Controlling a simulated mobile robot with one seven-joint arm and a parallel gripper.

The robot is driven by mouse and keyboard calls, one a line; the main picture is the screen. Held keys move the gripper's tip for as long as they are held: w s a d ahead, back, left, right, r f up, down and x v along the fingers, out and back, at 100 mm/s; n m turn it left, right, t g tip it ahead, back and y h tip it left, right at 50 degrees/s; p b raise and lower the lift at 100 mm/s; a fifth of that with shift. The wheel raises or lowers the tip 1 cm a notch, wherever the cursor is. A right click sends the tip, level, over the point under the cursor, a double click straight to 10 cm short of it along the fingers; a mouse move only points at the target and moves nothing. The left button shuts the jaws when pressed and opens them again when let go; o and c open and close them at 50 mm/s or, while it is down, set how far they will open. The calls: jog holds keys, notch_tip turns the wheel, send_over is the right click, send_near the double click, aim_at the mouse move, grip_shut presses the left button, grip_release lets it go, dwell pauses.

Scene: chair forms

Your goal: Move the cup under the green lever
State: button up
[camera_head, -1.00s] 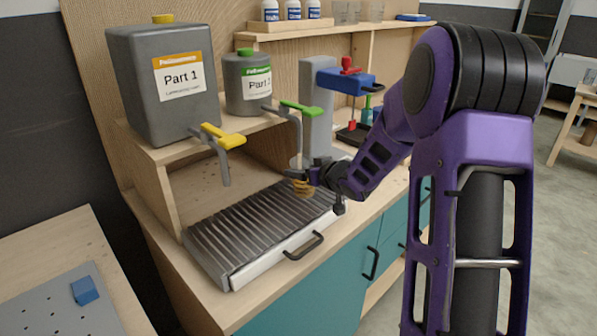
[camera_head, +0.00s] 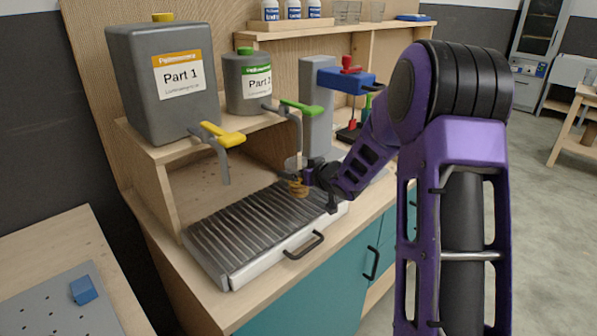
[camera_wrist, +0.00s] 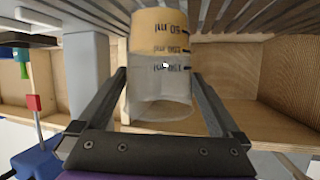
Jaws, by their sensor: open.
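The cup (camera_head: 298,188) is clear with orange-yellow contents and measuring marks. It stands on the ribbed grate, at the far right part, below the spout of the green lever (camera_head: 301,107). In the wrist view the cup (camera_wrist: 160,95) appears inverted, between the two fingers of my gripper (camera_wrist: 160,76). The fingers are spread on either side of it; whether they touch it is not clear. In the head view my gripper (camera_head: 307,176) is at the cup's right side and hides part of it.
A yellow lever (camera_head: 222,135) hangs over the left of the grate (camera_head: 235,230). Containers Part 1 (camera_head: 165,85) and Part 2 (camera_head: 247,82) stand on the shelf above. A grey post with a blue clamp (camera_head: 345,80) is behind my arm. The left of the grate is clear.

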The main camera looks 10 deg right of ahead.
jog(key=shift+s+d+r, duration=0.1)
jog(key=shift+s+r, duration=0.1)
jog(key=shift+r, duration=0.1)
jog(key=p+v, duration=0.1)
jog(key=v, duration=1)
jog(key=shift+s+p, duration=0.25)
jog(key=shift+p, duration=0.1)
jog(key=shift+d+r, duration=0.1)
jog(key=shift+r, duration=0.05)
